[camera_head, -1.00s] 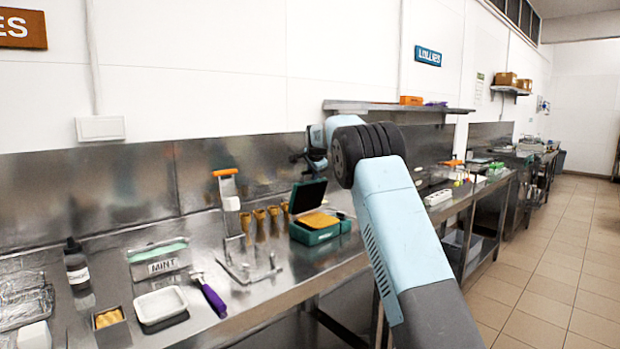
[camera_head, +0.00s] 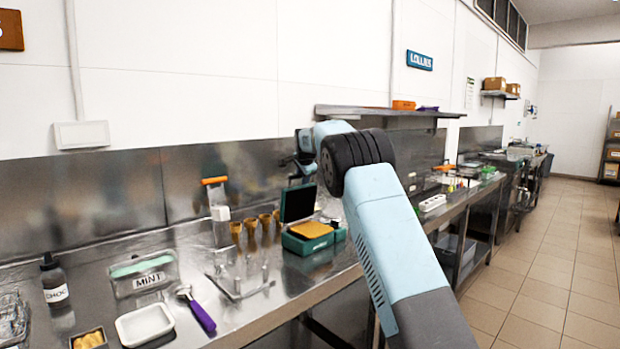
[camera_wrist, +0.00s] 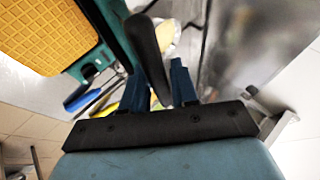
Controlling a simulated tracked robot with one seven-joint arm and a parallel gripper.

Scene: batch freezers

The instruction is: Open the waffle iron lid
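The green waffle iron (camera_head: 313,242) stands on the steel counter with its lid (camera_head: 298,202) raised roughly upright, showing the yellow waffle plate (camera_head: 311,229). In the wrist view the yellow grid (camera_wrist: 45,35) fills the top left, and the dark green lid edge runs beside it. A black handle (camera_wrist: 147,45) reaches down between the two blue fingers of my gripper (camera_wrist: 160,85).
Several cones (camera_head: 253,226) in a holder, a clear acrylic stand (camera_head: 240,280), a purple-handled scoop (camera_head: 197,311) and a mint tub (camera_head: 145,273) lie left of the iron. A wall shelf (camera_head: 385,111) hangs above. A white power strip (camera_head: 432,202) lies to the right. The tiled aisle is clear.

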